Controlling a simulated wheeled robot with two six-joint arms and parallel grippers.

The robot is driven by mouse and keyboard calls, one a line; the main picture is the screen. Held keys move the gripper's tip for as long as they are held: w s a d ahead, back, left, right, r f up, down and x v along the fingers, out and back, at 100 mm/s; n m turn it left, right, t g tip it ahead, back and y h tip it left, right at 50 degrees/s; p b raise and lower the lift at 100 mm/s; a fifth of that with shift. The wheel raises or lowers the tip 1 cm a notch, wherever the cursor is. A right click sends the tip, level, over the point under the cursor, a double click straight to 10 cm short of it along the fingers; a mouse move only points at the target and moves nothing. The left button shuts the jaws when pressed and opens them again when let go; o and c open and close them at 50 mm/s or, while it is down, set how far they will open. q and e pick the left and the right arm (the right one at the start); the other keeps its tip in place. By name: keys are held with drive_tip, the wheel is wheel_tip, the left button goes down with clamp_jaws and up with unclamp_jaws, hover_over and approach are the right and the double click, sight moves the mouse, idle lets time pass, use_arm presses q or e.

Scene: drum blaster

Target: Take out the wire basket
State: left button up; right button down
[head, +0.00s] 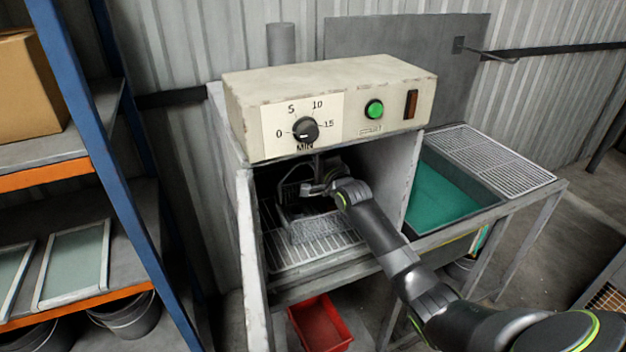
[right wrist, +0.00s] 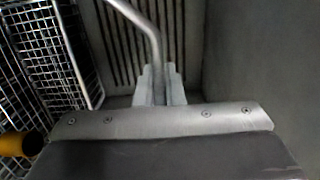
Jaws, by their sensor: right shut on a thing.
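The wire basket (head: 310,228) is inside the open chamber of the blaster cabinet (head: 330,105), over a slatted floor. In the right wrist view its mesh side (right wrist: 50,50) fills the left. My right gripper (head: 312,188) reaches into the chamber from the right front. In the wrist view the right gripper (right wrist: 160,85) is shut on a bent metal rod (right wrist: 150,35), which looks like the basket's handle. The rod's join to the basket is out of sight. My left gripper is not in view.
The cabinet door (head: 249,265) stands open at the chamber's left. The chamber's right wall is close to my arm. A green-bottomed tank (head: 440,198) with a wire rack (head: 490,155) is at the right. A red bin (head: 320,325) sits below. Blue-post shelving (head: 85,100) stands left.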

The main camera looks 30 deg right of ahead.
drive_tip(key=shift+r, duration=0.25)
